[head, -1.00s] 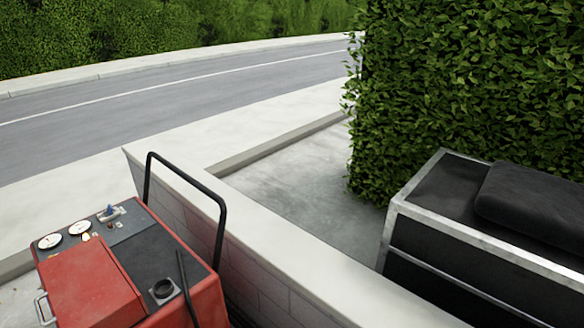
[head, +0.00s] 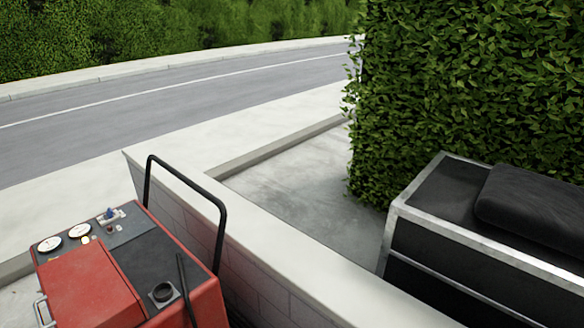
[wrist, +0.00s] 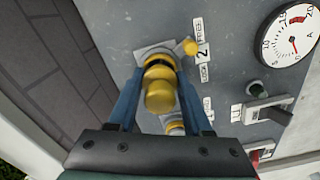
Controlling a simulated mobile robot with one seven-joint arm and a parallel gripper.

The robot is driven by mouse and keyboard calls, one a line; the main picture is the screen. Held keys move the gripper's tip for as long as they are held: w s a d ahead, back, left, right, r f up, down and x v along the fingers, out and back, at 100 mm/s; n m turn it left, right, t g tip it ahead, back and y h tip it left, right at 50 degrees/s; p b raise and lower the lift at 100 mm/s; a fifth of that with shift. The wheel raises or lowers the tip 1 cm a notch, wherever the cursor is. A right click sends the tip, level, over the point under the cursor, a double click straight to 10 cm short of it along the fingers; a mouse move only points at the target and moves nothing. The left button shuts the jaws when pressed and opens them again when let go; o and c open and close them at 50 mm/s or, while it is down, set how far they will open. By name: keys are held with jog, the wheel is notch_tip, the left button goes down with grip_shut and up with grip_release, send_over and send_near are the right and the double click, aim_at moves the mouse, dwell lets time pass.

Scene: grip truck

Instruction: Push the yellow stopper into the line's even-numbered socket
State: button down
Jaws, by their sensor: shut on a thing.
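The yellow stopper (wrist: 160,95) is in the wrist view, between the two blue fingers of my gripper (wrist: 158,88). My gripper is shut on it. The stopper's far end meets a socket (wrist: 152,50) on the grey panel. I cannot tell how deep it sits. Beside this socket is a label (wrist: 203,52) with a 2 and the words LOCK and FREE. A small yellow knob (wrist: 190,47) sticks out between socket and label. A second socket (wrist: 174,127) shows lower down, partly hidden by the finger. My gripper is not in the head view.
The grey panel also carries a round gauge (wrist: 291,37), a lever switch (wrist: 268,108) and a red switch (wrist: 262,154). In the head view a red machine (head: 95,285) with a black bar stands by a low wall (head: 265,235). A dark case (head: 450,240) stands at right.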

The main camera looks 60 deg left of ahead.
jog(key=shift+r+p, duration=1.6)
jog(key=shift+r, duration=0.1)
jog(key=shift+f, duration=0.15)
jog(key=shift+f, duration=0.25)
jog(key=shift+f+b, duration=0.25)
jog(key=shift+b, duration=0.1)
jog(key=shift+f, duration=0.25)
jog(key=shift+f+b, duration=0.65)
jog(key=shift+f, duration=0.45)
dwell(0.9)
jog(key=shift+r, duration=0.15)
jog(key=shift+r+p, duration=1.9)
jog(key=shift+p, duration=0.25)
jog(key=shift+f, duration=0.15)
